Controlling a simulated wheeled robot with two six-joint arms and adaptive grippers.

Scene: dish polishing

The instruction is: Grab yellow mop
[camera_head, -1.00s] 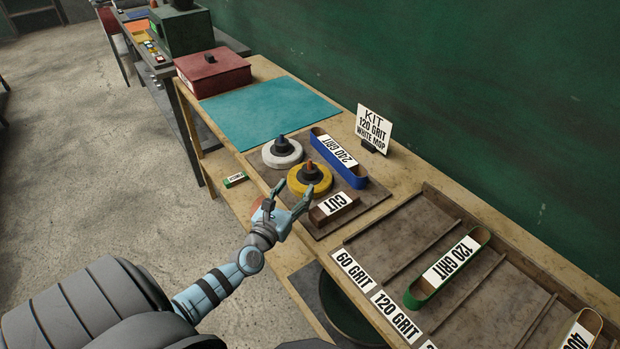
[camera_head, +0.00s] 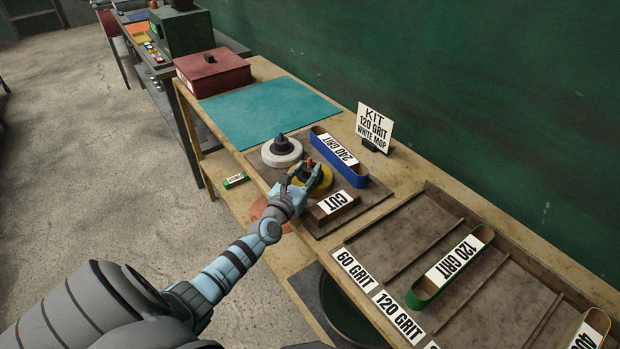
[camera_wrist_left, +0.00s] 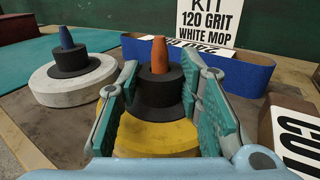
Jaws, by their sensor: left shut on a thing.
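The yellow mop (camera_head: 324,183) is a round yellow disc with a black hub and an orange tip. It sits on the brown board (camera_head: 370,203) and also shows in the left wrist view (camera_wrist_left: 150,136). My left gripper (camera_head: 310,177) is at the mop, its fingers on either side of the black hub. In the left wrist view the gripper (camera_wrist_left: 157,95) has teal pads around the hub, shut on it. The white mop (camera_head: 282,152), with a black hub and blue tip, sits beside it. My right gripper is not in view.
A blue 240 grit belt (camera_head: 338,158) stands behind the yellow mop. A CUT block (camera_head: 333,206) sits close on its right. A sign (camera_head: 373,127) reads "KIT 120 GRIT WHITE MOP". The teal mat (camera_head: 265,110) is clear.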

